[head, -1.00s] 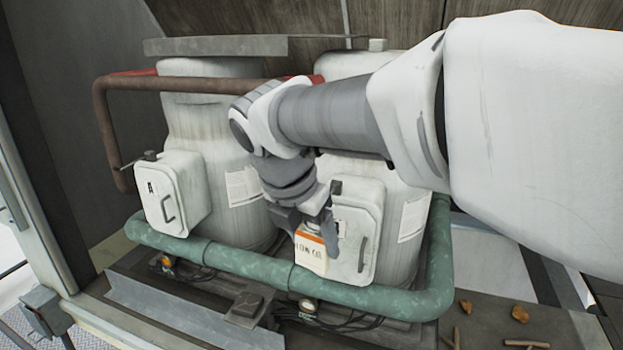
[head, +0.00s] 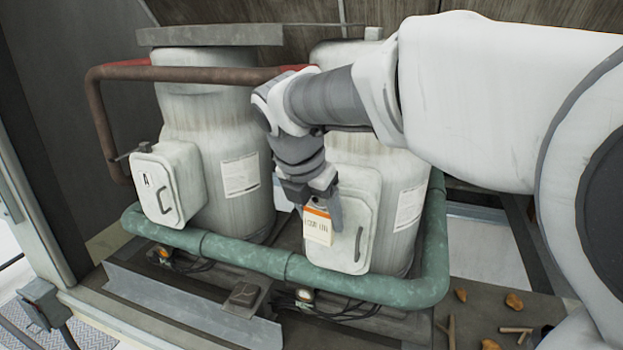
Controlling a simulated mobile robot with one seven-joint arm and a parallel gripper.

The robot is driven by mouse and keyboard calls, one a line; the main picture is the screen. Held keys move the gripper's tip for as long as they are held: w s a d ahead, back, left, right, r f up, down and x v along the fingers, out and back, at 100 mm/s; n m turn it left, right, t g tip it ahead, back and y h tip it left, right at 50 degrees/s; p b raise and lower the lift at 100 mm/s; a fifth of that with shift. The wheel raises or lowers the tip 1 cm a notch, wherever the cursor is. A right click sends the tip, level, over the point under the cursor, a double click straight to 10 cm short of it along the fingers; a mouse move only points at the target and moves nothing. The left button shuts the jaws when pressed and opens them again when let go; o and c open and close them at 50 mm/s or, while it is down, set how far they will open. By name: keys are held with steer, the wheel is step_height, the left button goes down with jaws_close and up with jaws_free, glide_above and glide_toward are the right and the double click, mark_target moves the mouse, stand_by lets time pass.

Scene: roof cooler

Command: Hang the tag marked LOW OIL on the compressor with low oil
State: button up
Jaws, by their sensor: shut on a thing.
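The LOW OIL tag (head: 318,228) is a small cream card with an orange band at its top. My gripper (head: 318,202) is shut on the tag's upper end and holds it upright in front of the right compressor's box door (head: 357,240). I cannot tell whether the tag touches the door. The right compressor (head: 400,185) is a white cylinder, partly hidden by my arm. The left compressor (head: 195,105) is a similar white cylinder, and its box (head: 168,185) is marked A with a dark valve or hook on top. Any letter or hook on the right box is hidden.
A green pipe (head: 240,256) runs in front of both compressors. A brown pipe (head: 200,75) crosses behind my wrist. Small sight-glass fittings (head: 304,297) sit low in front, near a metal rail (head: 190,300). Leaves and twigs (head: 514,301) lie at the lower right.

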steer(key=shift+w+f, duration=0.15)
steer(key=shift+f, duration=0.1)
stand_by(0.8)
steer(key=o, duration=1.4)
steer(key=v, duration=1.7)
steer(key=shift+r+p, duration=0.2)
steer(key=shift+p, duration=0.1)
steer(key=s+d+f+m+b, duration=0.1)
steer(key=s+d+f+m, duration=0.3)
steer(key=f+m, duration=0.3)
steer(key=s+d+f+m+t+y+b, duration=0.1)
steer(key=s+d+f+m, duration=0.4)
steer(key=m, duration=0.7)
steer(key=s+d+f+m+y+b, duration=0.1)
steer(key=s+d+f+m, duration=0.4)
steer(key=f+m, duration=0.3)
steer(key=shift+s+d+f+m+t, duration=0.1)
steer(key=shift+d+f+m+t, duration=0.1)
steer(key=shift+d+m, duration=0.35)
steer(key=shift+d+f+m+t, duration=0.1)
steer(key=shift+d+f+m, duration=0.15)
steer(key=shift+m, duration=0.5)
